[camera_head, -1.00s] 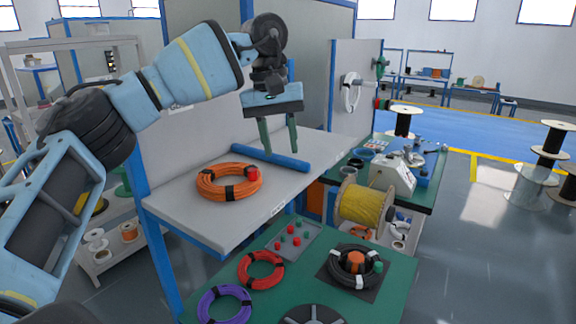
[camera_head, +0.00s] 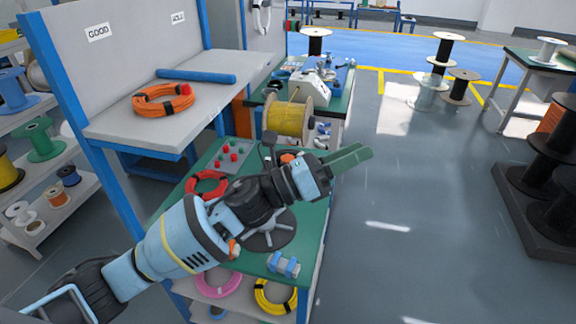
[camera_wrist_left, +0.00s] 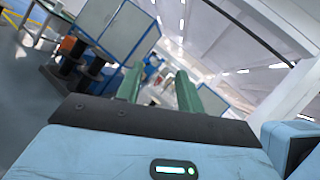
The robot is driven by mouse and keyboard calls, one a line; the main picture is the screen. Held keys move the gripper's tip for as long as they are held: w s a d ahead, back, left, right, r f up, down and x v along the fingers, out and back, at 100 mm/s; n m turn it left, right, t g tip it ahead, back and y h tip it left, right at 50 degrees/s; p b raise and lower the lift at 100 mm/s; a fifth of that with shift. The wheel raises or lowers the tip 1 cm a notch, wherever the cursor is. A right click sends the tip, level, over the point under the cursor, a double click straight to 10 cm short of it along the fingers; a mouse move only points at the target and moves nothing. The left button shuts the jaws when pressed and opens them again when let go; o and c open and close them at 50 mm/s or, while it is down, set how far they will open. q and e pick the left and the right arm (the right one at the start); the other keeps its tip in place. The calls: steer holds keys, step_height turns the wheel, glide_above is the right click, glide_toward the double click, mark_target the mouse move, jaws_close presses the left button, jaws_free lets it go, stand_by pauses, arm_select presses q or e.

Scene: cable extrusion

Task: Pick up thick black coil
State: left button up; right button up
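The thick black coil on the green table is mostly hidden behind my left arm in the head view; a dark sliver (camera_head: 297,153) shows beside an orange piece (camera_head: 288,158). My left gripper (camera_head: 352,158) is raised over the table's right side, with its green fingers pointing right, past the edge. In the left wrist view its two fingers (camera_wrist_left: 160,90) stand apart with nothing between them. My right gripper is not in view.
An orange coil (camera_head: 163,100) lies on the grey shelf. A red coil (camera_head: 206,185), a yellow cable spool (camera_head: 290,119) and a tray of red and green pieces (camera_head: 229,153) are on the green table. A pink coil (camera_head: 218,284) and a yellow coil (camera_head: 275,297) are lower down. Open floor lies right.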

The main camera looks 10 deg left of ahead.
arm_select(q)
steer(key=s+a+f+n+t+y, duration=0.25)
steer(key=a+f+n+y, duration=0.55)
steer(key=n, duration=0.6)
steer(key=s+a+f+n+t+y, duration=0.1)
steer(key=a+f+n+t+y, duration=0.3)
steer(key=a+f+n+y, duration=0.75)
steer(key=s+a+f+n+g, duration=0.1)
steer(key=s+f+n+g, duration=0.2)
steer(key=s+f+n, duration=0.4)
steer(key=s+a+f+n+g+h, duration=0.1)
steer(key=s+f+n, duration=0.7)
steer(key=s+f, duration=0.8)
step_height(320, 180, down, 2)
steer(key=shift+a+f+g, duration=0.1)
steer(key=shift+a+g, duration=0.7)
steer(key=shift+g, duration=0.15)
steer(key=shift+n, duration=0.25)
